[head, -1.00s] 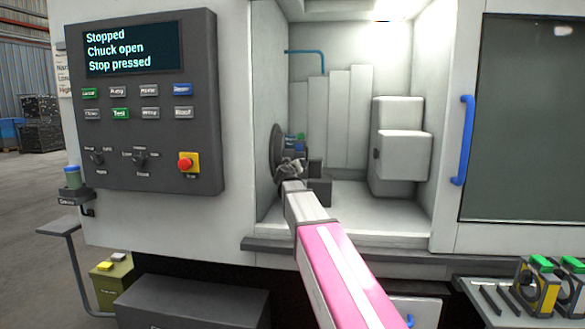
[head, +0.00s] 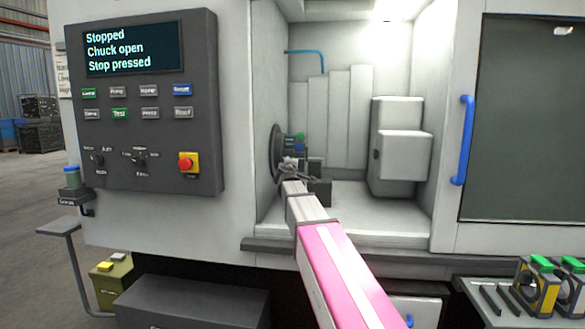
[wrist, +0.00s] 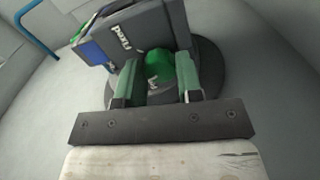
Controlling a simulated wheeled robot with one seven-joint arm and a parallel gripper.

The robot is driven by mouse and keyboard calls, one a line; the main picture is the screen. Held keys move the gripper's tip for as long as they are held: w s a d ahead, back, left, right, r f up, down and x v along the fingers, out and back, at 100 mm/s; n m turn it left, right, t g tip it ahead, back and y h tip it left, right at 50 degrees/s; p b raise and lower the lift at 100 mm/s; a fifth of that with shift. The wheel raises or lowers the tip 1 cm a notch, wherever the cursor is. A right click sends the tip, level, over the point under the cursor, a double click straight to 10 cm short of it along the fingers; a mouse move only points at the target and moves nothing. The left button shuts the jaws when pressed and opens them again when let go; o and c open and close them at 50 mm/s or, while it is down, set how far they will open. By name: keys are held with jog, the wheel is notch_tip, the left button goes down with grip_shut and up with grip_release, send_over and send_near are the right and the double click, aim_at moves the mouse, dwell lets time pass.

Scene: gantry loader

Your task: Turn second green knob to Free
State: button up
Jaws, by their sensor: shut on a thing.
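A green knob (wrist: 158,66) sits at the middle of a dark grey block in the wrist view. My gripper (wrist: 160,76) has its two green-padded fingers on either side of the knob and is shut on it. The dark block (wrist: 110,50) carries white lettering that I cannot read surely, and a blue patch (wrist: 93,53) at its left. In the head view my gripper (head: 291,172) reaches into the machine's opening, at the chuck (head: 276,150). A small green part (head: 300,136) shows behind it. The knob's pointer and setting are hidden or too small to read.
The control panel (head: 146,105) at left has a display reading "Stopped, Chuck open, Stop pressed". A white block (head: 403,150) stands right inside the opening. A door with a blue handle (head: 463,140) is at right.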

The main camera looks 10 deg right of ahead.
jog(key=shift+n, duration=2)
jog(key=o, duration=0.9)
jog(key=v, duration=1)
jog(key=shift+s+a, duration=0.15)
jog(key=shift+s, duration=0.25)
